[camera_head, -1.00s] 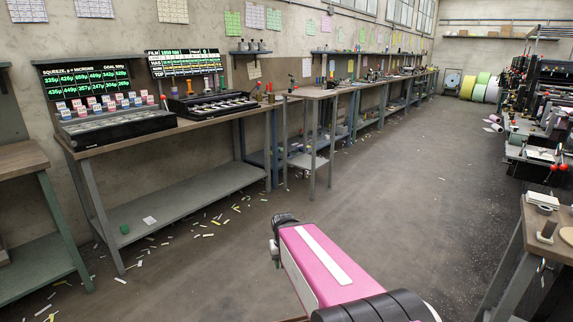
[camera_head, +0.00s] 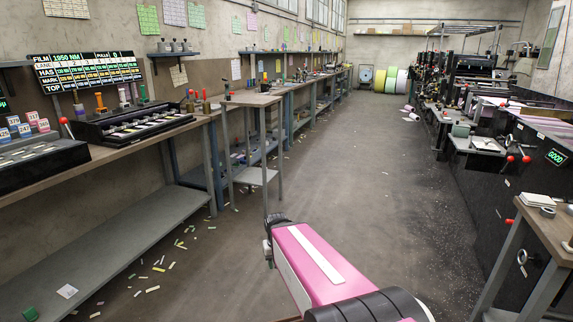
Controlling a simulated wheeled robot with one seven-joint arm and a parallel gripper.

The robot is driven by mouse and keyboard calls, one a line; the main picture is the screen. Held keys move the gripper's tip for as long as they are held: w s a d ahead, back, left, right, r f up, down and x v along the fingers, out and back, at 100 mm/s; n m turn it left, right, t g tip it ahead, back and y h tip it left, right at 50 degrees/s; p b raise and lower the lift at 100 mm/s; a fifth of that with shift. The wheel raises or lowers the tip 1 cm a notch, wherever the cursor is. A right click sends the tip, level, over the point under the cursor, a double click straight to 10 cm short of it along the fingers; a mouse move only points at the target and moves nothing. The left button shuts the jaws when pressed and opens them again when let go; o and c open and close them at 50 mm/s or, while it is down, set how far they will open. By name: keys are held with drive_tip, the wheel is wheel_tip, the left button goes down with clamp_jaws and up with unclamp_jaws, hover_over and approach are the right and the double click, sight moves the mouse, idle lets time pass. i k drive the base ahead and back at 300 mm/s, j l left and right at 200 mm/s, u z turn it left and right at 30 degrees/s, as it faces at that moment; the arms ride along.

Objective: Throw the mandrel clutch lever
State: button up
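Several red-knobbed levers show in the head view, and I cannot tell which is the mandrel clutch lever. A group of red-knobbed levers (camera_head: 517,155) sits on the front of the long dark machine (camera_head: 470,215) at the right. Another red knob (camera_head: 509,222) shows lower down, by the near right bench. A lever with a red knob (camera_head: 66,122) stands on the left bench. My pink and white arm reaches up from the bottom middle, well away from these levers. My gripper's fingers do not show.
A long row of benches (camera_head: 130,148) runs along the left wall. A wooden bench (camera_head: 548,232) stands at the near right. Paper scraps (camera_head: 160,268) litter the floor at left. The aisle (camera_head: 370,165) between is clear. A green "GOOD" display (camera_head: 556,157) is lit at right.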

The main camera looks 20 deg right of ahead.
sight(510, 159)
drive_tip(key=i+l+z, duration=0.15)
drive_tip(key=i+z, duration=0.8)
drive_tip(key=i, duration=0.15)
drive_tip(key=i+j+z, duration=0.3)
drive_tip(key=i+z, duration=0.15)
drive_tip(key=i, duration=0.1)
